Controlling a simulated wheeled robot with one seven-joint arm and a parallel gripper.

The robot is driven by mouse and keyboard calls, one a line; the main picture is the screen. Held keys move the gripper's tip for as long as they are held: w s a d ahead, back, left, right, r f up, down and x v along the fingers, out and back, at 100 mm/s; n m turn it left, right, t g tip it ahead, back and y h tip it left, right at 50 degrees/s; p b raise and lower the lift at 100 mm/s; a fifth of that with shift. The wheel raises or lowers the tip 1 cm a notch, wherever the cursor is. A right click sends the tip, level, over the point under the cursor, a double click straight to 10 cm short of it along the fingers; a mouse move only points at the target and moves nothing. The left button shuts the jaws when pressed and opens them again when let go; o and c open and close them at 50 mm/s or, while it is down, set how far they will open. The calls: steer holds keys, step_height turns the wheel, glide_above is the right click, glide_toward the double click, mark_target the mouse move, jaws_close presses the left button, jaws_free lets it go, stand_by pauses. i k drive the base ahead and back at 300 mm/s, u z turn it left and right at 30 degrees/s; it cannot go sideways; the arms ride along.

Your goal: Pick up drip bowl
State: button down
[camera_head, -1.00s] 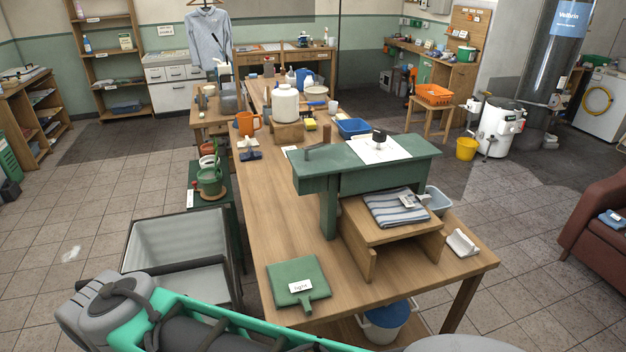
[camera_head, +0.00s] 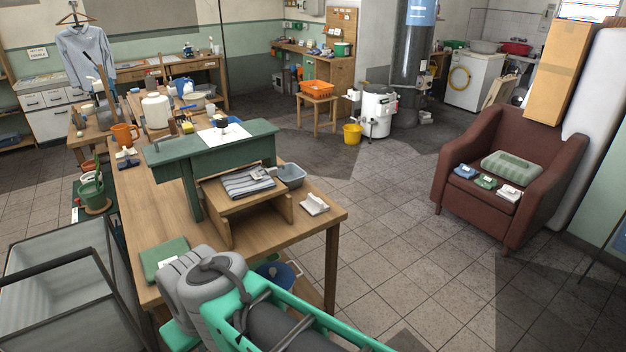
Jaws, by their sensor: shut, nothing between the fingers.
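No vessel in view is marked clearly enough for me to name it the drip bowl. A pale blue-grey tub (camera_head: 292,174) sits on the wooden worktable (camera_head: 275,235), just right of a low wooden stand and partly behind it. A blue bowl or bucket (camera_head: 286,274) is under the table's near end, partly hidden by my arm. My arm crosses the bottom of the view, in front of the table's near corner. My gripper's fingers are out of the picture.
A yellow bucket (camera_head: 352,134) stands on the floor farther back. A brown armchair (camera_head: 460,195) is at the right. The tiled floor between table and armchair is clear.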

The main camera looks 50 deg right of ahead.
mark_target(292, 177)
steer(key=z, duration=0.9)
steer(key=i, duration=0.95)
steer(key=u, duration=2.25)
steer(key=k, duration=1.2)
steer(key=z, duration=1)
steer(key=i, duration=0.2)
steer(key=z, duration=0.15)
